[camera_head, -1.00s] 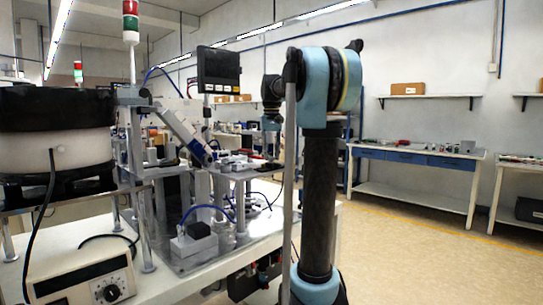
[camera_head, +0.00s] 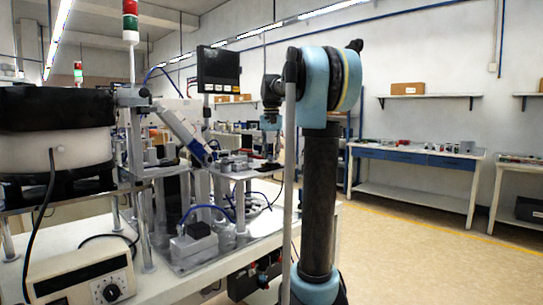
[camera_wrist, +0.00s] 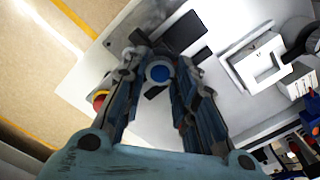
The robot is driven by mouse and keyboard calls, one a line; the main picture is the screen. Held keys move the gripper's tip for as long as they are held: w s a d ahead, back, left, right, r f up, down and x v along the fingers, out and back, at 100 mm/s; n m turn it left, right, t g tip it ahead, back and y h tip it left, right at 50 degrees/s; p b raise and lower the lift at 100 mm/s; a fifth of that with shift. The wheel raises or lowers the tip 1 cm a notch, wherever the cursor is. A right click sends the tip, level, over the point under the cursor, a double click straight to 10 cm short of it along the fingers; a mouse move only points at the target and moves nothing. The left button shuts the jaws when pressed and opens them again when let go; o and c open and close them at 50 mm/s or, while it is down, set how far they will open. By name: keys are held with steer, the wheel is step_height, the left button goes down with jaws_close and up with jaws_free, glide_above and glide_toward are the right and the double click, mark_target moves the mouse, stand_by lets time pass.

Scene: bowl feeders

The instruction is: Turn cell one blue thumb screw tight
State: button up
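A round blue thumb screw head (camera_wrist: 160,73) with a pale ring around it shows in the wrist view, between the tips of my gripper (camera_wrist: 160,66). The two dark fingers come in from left and right and end close beside it. I cannot tell whether they touch it or stand a little apart. In the head view my gripper (camera_head: 270,150) hangs pointing down at the right end of the machine's raised plate. The screw is too small to make out there.
A bowl feeder (camera_head: 55,140) and a control box (camera_head: 85,280) stand at the left. A black screen (camera_head: 219,69) rises behind the machine. In the wrist view, a red button (camera_wrist: 101,99) sits at the white table's left edge. Open floor (camera_head: 420,245) lies to the right.

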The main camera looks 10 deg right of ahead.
steer(key=o, duration=0.3)
step_height(320, 180, up, 12)
stand_by(0.7)
stand_by(0.3)
